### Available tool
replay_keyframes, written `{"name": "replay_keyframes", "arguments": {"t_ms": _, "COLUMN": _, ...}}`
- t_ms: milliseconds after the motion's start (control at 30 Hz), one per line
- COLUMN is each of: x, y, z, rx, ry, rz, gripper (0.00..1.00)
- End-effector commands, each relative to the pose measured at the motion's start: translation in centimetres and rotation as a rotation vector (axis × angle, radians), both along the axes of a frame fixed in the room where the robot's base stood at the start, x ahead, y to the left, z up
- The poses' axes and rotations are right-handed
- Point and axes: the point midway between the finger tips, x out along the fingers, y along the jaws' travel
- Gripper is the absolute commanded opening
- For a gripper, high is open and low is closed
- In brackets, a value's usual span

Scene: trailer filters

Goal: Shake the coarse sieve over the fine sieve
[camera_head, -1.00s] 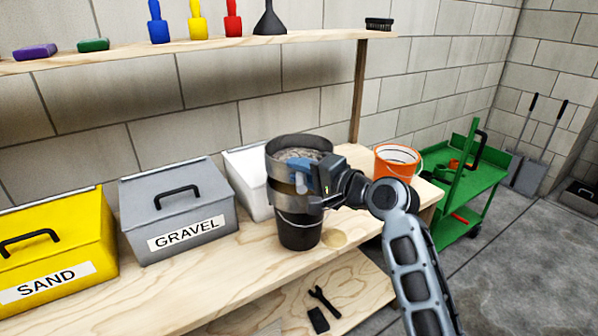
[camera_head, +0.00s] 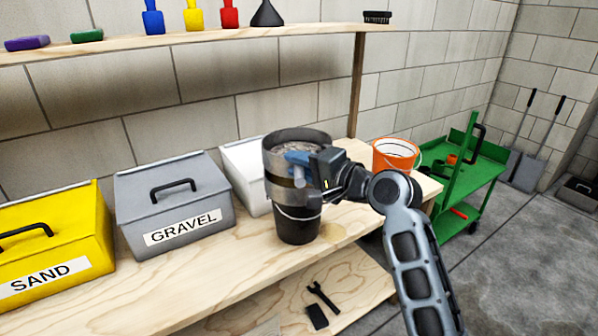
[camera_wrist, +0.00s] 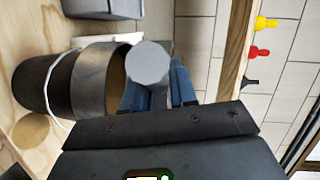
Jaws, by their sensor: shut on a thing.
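The coarse sieve (camera_head: 321,138) is a grey metal ring with greyish grit inside, seen in the head view above the black bucket (camera_head: 297,226). The fine sieve (camera_head: 281,195) is a ring between it and the bucket; a grey ring with a tan inside (camera_wrist: 88,82) shows on the bucket in the wrist view. Whether the two sieves touch is unclear. My gripper (camera_head: 300,163) is at the right side of the coarse sieve. Its blue fingers (camera_wrist: 158,88) are shut on the sieve's grey handle (camera_wrist: 148,63), whose end faces the wrist camera.
The grey GRAVEL bin (camera_head: 178,205) and yellow SAND bin (camera_head: 50,245) stand to the left on the wooden bench (camera_head: 205,287). A white bin (camera_head: 246,165) is behind the bucket. An orange bucket (camera_head: 394,160) is at right, near a green cart (camera_head: 480,180). A shelf (camera_head: 210,37) runs above.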

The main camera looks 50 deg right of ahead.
Motion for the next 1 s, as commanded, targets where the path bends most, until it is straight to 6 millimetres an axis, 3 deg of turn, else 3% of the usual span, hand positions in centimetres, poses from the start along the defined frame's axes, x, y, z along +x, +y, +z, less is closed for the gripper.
{"name": "replay_keyframes", "arguments": {"t_ms": 267, "x": 2.1, "y": -2.2, "z": 0.0, "rx": -0.001, "ry": -0.003, "rz": -0.001, "gripper": 0.00}}
{"name": "replay_keyframes", "arguments": {"t_ms": 800, "x": -2.1, "y": 2.2, "z": 0.3, "rx": -0.001, "ry": -0.001, "rz": 0.001, "gripper": 0.00}}
{"name": "replay_keyframes", "arguments": {"t_ms": 1000, "x": -0.4, "y": 0.5, "z": 0.2, "rx": -0.002, "ry": -0.003, "rz": 0.000, "gripper": 0.00}}
